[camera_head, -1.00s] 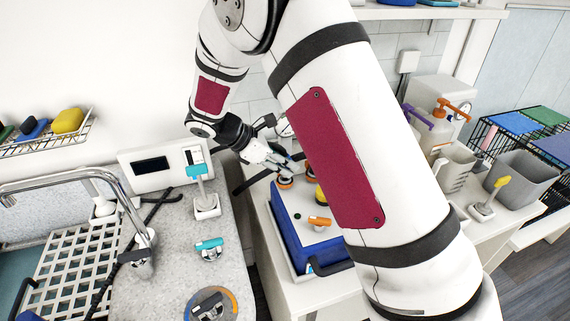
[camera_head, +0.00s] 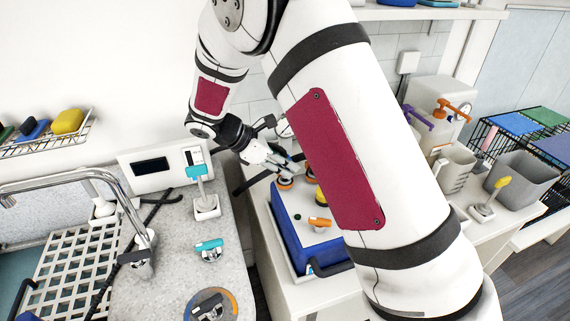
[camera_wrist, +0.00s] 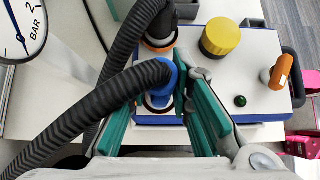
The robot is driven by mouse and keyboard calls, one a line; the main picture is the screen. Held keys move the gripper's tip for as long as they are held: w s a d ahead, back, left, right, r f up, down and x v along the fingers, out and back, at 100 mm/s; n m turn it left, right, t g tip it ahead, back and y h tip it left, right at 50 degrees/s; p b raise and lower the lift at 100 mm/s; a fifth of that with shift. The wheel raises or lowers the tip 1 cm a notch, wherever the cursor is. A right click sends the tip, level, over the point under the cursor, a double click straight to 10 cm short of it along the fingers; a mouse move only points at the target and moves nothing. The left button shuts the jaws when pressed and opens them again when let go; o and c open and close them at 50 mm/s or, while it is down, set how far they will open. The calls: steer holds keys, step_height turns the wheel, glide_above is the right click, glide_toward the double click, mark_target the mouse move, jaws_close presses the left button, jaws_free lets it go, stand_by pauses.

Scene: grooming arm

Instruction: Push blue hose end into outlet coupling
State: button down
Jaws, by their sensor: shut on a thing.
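The blue hose end (camera_wrist: 165,86) sits on a black corrugated hose (camera_wrist: 88,104) that bends away to the lower left. My gripper (camera_wrist: 160,92) is shut on it, with one teal finger on each side; in the head view my gripper (camera_head: 270,160) is over the far end of the blue machine. The outlet coupling (camera_wrist: 158,104) shows partly as a ring on the machine's white top, directly under the hose end. The hose end and fingers cover most of it, and I cannot tell how deep the hose end sits.
The blue machine (camera_head: 291,233) has a yellow cap (camera_wrist: 220,37), an orange lever (camera_wrist: 281,72) and a second hose in an orange collar (camera_wrist: 160,41). A pressure gauge (camera_wrist: 22,28) stands at the upper left. The grey counter (camera_head: 172,250) lies left across a gap.

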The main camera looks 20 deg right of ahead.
steer(key=shift+f+b, duration=0.3)
steer(key=shift+f, duration=0.55)
stand_by(0.7)
steer(key=shift+r, duration=0.8)
steer(key=shift+f, duration=0.9)
stand_by(1.3)
steer(key=shift+r, duration=0.15)
steer(key=shift+r, duration=0.8)
steer(key=shift+r, duration=0.2)
steer(key=shift+f, duration=1.1)
stand_by(1.1)
